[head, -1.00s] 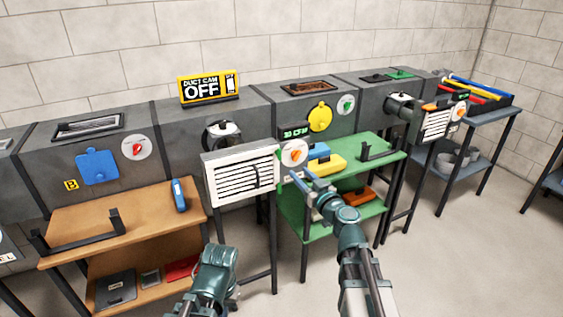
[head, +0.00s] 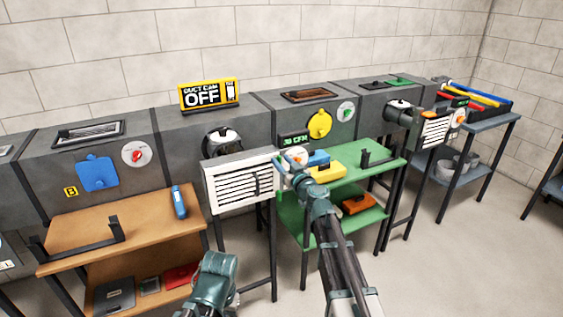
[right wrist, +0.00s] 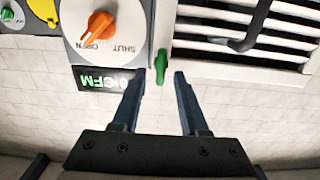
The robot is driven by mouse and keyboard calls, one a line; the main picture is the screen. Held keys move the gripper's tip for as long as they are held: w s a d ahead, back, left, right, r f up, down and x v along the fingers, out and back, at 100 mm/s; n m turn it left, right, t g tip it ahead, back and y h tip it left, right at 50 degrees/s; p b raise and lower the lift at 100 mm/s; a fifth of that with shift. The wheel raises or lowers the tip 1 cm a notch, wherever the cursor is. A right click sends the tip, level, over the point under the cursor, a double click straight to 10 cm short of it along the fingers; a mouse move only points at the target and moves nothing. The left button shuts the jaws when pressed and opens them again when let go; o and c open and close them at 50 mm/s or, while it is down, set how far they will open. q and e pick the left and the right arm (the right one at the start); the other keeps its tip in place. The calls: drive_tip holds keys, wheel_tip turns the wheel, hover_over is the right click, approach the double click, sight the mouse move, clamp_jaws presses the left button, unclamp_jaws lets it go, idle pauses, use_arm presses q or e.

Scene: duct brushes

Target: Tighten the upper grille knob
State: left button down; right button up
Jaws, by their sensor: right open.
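The white louvred grille (head: 240,160) stands in front of the duct in the head view; its slats and dark handle show upside down in the right wrist view (right wrist: 285,50). A small green knob (right wrist: 161,66) sits at the grille's side edge, its long side upright in that view. My right gripper (right wrist: 159,76) is open, with one fingertip on each side of the knob. I see a gap to the right fingertip; contact on the left is unclear. In the head view my right gripper (head: 281,163) hides the knob. Of my left arm only a teal link shows.
Beside the knob is a dial with an orange handle (right wrist: 100,25) and a green CFM display (right wrist: 108,80). A green bench (head: 350,172) with blue and yellow items stands right of the grille. A brown bench (head: 140,215) stands left. A DUCT CAM OFF sign (head: 209,94) sits on the duct.

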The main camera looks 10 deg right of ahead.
drive_tip(key=shift+w+a, duration=0.1)
drive_tip(key=shift+w, duration=0.25)
clamp_jaws()
